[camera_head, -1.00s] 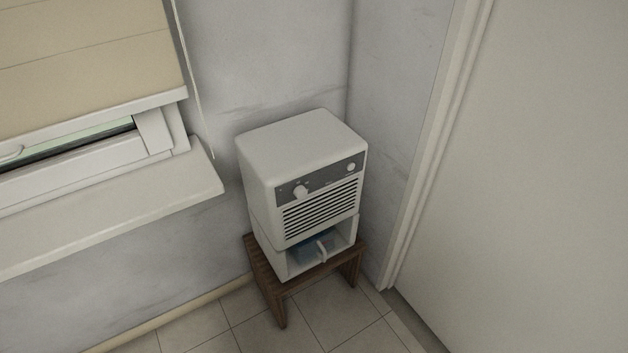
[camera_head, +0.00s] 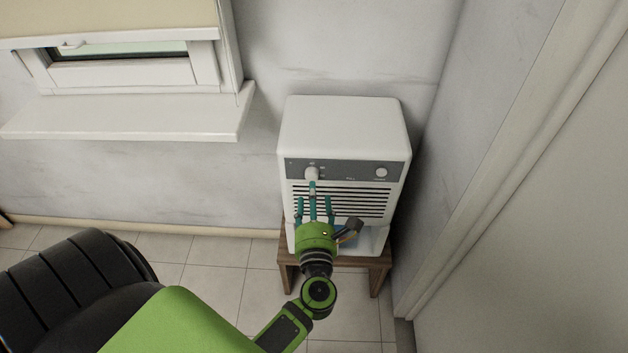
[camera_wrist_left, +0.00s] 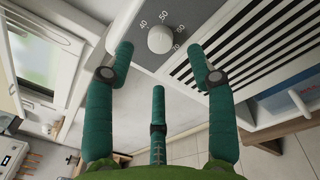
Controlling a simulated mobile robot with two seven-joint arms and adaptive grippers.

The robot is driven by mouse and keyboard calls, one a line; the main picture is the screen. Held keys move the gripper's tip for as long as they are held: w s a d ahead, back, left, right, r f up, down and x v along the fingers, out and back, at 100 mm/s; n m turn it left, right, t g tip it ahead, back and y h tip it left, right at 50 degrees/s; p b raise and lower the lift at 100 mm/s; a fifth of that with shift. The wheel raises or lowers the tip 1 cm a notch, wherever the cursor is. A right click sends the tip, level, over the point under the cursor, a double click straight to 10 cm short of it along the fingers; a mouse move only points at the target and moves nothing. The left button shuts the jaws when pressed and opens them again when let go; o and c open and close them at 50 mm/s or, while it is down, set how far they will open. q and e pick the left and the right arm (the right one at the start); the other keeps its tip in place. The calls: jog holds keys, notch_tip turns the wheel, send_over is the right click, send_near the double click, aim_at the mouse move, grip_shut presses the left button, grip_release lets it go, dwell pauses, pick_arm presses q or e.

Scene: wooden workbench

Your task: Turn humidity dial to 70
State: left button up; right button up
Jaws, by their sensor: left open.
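The white dehumidifier (camera_head: 345,128) stands on a small wooden stool in the corner. Its humidity dial (camera_head: 312,174) is a white round knob at the left of the grey panel. In the left wrist view the dial (camera_wrist_left: 161,39) shows the marks 40, 50, 60 and 70 around it; I cannot tell where it points. My left gripper (camera_head: 314,192) is in front of the unit, just below the dial. In the wrist view its teal fingers (camera_wrist_left: 160,80) are spread open, empty and apart from the dial. My right gripper is not in view.
A second, smaller knob (camera_head: 381,172) sits at the panel's right. Below are the vent slats and the water tank bay, partly hidden by my gripper. The wooden stool (camera_head: 375,262) carries the unit. A window sill (camera_head: 130,118) juts out at left; a door frame (camera_head: 500,190) is at right.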

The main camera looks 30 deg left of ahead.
aim_at(313, 177)
pick_arm(q)
jog(key=p+x, duration=0.1)
jog(key=x, duration=0.4)
jog(key=shift+a, duration=0.2)
jog(key=shift+w+a, duration=0.1)
jog(key=shift+w, duration=0.2)
jog(key=shift+w+a, duration=0.1)
grip_shut()
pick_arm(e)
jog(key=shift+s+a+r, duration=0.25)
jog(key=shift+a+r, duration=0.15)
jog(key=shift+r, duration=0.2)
